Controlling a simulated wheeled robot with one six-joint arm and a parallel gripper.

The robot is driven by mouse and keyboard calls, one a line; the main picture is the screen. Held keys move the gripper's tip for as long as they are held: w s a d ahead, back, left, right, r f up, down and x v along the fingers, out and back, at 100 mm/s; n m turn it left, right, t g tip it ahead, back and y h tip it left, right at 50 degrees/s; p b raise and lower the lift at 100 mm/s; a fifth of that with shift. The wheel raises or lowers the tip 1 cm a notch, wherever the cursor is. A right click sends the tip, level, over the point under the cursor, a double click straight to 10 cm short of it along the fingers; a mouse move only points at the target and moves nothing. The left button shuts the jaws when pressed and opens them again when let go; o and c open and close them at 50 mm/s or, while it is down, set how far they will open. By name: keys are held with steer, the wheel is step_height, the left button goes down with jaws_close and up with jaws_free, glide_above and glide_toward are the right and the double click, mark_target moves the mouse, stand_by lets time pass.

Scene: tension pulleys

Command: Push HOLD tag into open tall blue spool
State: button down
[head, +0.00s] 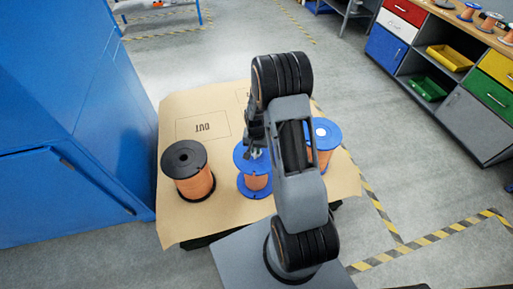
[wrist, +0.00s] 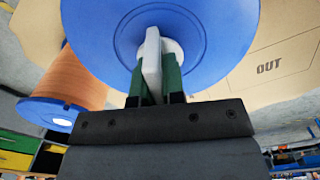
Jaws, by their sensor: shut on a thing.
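My gripper (wrist: 157,78) has green fingers shut on a pale grey tag (wrist: 152,58); no lettering shows on it. The tag's far end is over the pale centre of a blue-flanged spool (wrist: 95,38) and overlaps it in the wrist view. I cannot tell whether the end is inside the hole or just above it. In the head view this blue spool (head: 257,184) stands upright with orange winding, and my gripper (head: 254,152) is at its top, partly hidden by my arm.
Another blue spool (head: 325,136) with a white centre stands to the right, partly behind my arm. A black-flanged orange spool (head: 188,170) stands to the left. All are on a tan table top (head: 230,208) marked OUT. A blue cabinet (head: 60,190) is at the left.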

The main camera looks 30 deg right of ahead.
steer(key=shift+f+b, duration=0.35)
steer(key=shift+f, duration=0.2)
steer(key=shift+r, duration=0.1)
steer(key=c, duration=1.1)
jaws_free()
step_height(320, 180, up, 14)
steer(key=shift+f+p, duration=0.15)
steer(key=shift+p, duration=0.45)
